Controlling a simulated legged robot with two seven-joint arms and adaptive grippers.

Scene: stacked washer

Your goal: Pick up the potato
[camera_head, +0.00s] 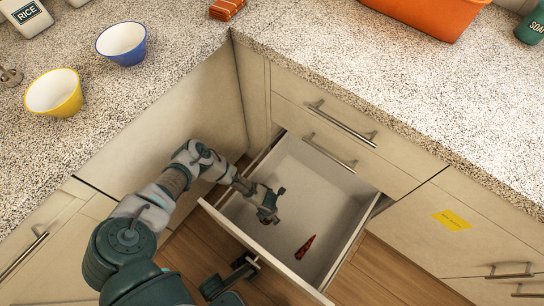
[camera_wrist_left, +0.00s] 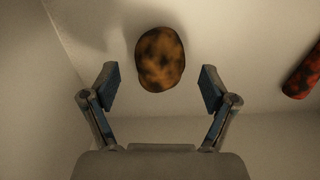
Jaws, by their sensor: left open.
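The potato (camera_wrist_left: 160,59) is brown with dark patches and lies on the pale drawer floor in the left wrist view. My left gripper (camera_wrist_left: 160,88) is open, with its two fingers spread to either side below the potato in that view. The fingers are apart from it and nothing is between them. In the head view my left gripper (camera_head: 269,207) reaches down into the open drawer (camera_head: 323,178). There I cannot make out the potato, which seems hidden behind the gripper.
A dark orange carrot (camera_head: 305,247) lies in the drawer, right of the gripper; part of it shows in the left wrist view (camera_wrist_left: 304,72). Drawer walls surround the gripper. On the counter stand a yellow bowl (camera_head: 55,92), a blue bowl (camera_head: 122,44) and an orange container (camera_head: 430,14).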

